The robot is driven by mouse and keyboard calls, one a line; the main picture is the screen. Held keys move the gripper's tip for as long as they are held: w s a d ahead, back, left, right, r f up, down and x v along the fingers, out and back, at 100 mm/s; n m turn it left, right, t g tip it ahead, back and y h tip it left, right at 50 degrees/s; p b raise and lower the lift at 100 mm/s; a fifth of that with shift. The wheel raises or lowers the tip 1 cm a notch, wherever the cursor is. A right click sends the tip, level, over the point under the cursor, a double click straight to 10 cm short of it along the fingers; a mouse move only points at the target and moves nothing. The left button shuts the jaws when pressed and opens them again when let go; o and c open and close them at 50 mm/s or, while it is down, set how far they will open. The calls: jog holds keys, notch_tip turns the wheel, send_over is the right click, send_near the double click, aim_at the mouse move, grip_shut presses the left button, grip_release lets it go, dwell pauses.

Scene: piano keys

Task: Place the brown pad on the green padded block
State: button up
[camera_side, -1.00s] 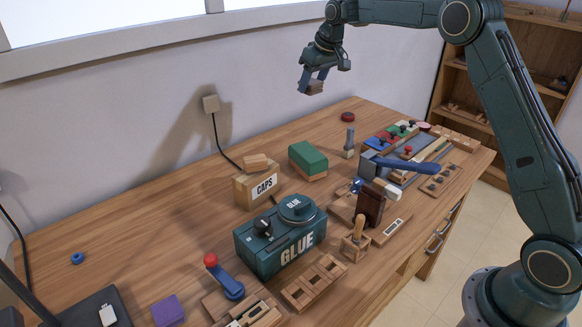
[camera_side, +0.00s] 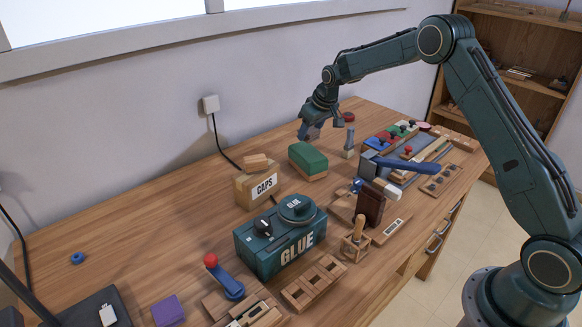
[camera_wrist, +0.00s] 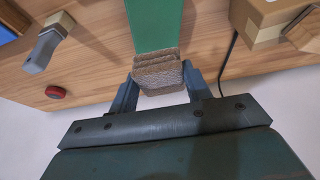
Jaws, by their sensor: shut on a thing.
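The brown pad (camera_wrist: 158,73) is held between the two fingers of my gripper (camera_wrist: 160,88), seen in the wrist view. It looks like a small stack of rough brown layers. In the side view my gripper (camera_side: 309,134) is low, just behind and above the green padded block (camera_side: 307,157); the pad is mostly hidden there by the fingers. The block has a green top on a wooden base. In the wrist view the green top (camera_wrist: 153,22) runs away beyond the pad, and the pad overlaps its near end in the picture. I cannot tell whether they touch.
A CAPS box (camera_side: 257,188) with a wooden piece on top stands left of the block. A grey upright clamp-like piece (camera_side: 349,143) and a red disc (camera_side: 348,117) are to the right. A teal GLUE box (camera_side: 280,240) is nearer the front. The wall is close behind.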

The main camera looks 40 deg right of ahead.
aim_at(310, 152)
jog(key=shift+f, duration=2.2)
jog(key=shift+f, duration=0.15)
jog(key=o, duration=1)
jog(key=shift+c, duration=0.2)
jog(key=v, duration=1)
jog(key=shift+s+r, duration=0.1)
jog(key=shift+r, duration=0.15)
jog(key=shift+v, duration=0.9)
